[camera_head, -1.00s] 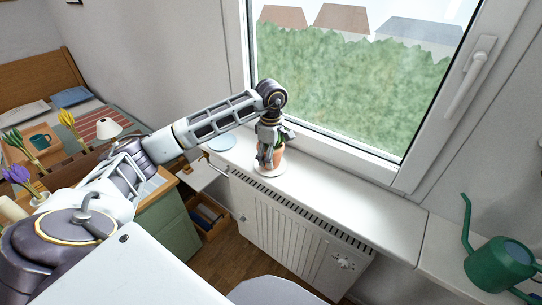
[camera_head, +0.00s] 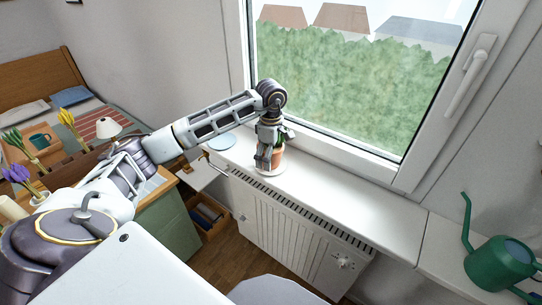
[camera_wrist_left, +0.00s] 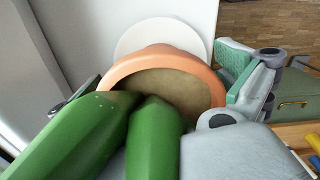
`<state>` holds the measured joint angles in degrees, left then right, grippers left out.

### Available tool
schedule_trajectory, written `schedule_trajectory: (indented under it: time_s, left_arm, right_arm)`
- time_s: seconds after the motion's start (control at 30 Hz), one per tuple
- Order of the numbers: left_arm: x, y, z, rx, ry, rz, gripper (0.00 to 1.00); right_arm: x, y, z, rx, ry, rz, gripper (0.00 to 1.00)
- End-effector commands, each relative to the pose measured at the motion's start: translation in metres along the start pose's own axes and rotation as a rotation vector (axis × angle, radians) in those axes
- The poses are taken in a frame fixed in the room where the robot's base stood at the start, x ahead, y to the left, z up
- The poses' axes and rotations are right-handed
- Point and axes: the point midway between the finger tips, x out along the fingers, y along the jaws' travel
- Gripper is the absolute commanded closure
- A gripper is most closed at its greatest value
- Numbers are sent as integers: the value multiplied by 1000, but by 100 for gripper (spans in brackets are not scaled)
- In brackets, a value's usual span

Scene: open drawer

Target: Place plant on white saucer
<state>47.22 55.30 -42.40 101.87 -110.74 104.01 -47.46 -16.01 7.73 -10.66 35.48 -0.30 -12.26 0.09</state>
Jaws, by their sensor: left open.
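The plant, green and thick-leaved in a terracotta pot (camera_head: 279,158), stands upright at the white saucer (camera_head: 267,172) on the windowsill. My left gripper (camera_head: 271,157) reaches down over it from above, with its fingers open around the pot. In the left wrist view the green leaves (camera_wrist_left: 155,135) are close to the camera, and the pot's orange rim (camera_wrist_left: 203,75) lies between the open fingers. Part of the white saucer (camera_wrist_left: 160,32) shows beyond the rim. The pot's base is mostly hidden, so its exact contact with the saucer is unclear. My right gripper is not in view.
The white windowsill (camera_head: 345,205) is clear to the right of the saucer. A pale blue plate (camera_head: 222,142) lies on the sill to the left. The window frame rises close behind the gripper. A green watering can (camera_head: 500,263) stands at the far right.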

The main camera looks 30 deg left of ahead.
Motion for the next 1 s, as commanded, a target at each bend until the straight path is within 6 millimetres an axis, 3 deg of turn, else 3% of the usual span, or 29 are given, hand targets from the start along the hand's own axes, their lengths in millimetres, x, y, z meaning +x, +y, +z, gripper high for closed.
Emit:
schedule_trajectory:
  time_s: [0.37,1.0]
  left_arm:
    - [-14,0,0,0,0,1,0]
    - [-94,1,0,0,-1,2,0]
  right_arm:
    - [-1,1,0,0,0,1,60]
    - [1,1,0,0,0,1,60]
